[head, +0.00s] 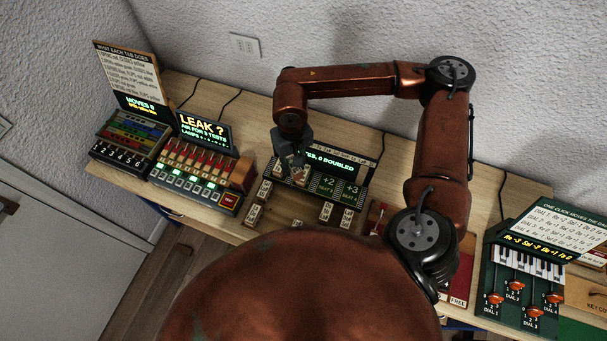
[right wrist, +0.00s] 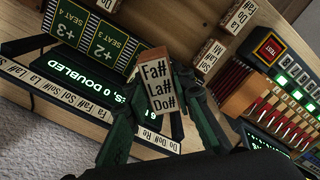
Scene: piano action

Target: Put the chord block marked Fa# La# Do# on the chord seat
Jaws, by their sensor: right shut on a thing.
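The chord block marked Fa# La# Do# (right wrist: 157,86) is a small wooden block with a pale label, its marks readable in the right wrist view. My right gripper (right wrist: 155,95) is shut on it, one dark finger on each side. In the head view my right gripper (head: 292,160) holds the block (head: 299,173) over the left part of a dark green seat panel (head: 326,187). Seats marked +2 and +3 show on the panel's right; in the right wrist view they read Seat 3 (right wrist: 104,43) and Seat 4. Whether the block touches the panel is unclear. My left gripper is out of view.
Other labelled blocks stand in front of the panel, at left (head: 254,214) and right (head: 326,212). A lit display (head: 335,163) stands behind it. A device with red levers and a test button (head: 200,175) is left, a dial console (head: 520,285) far right.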

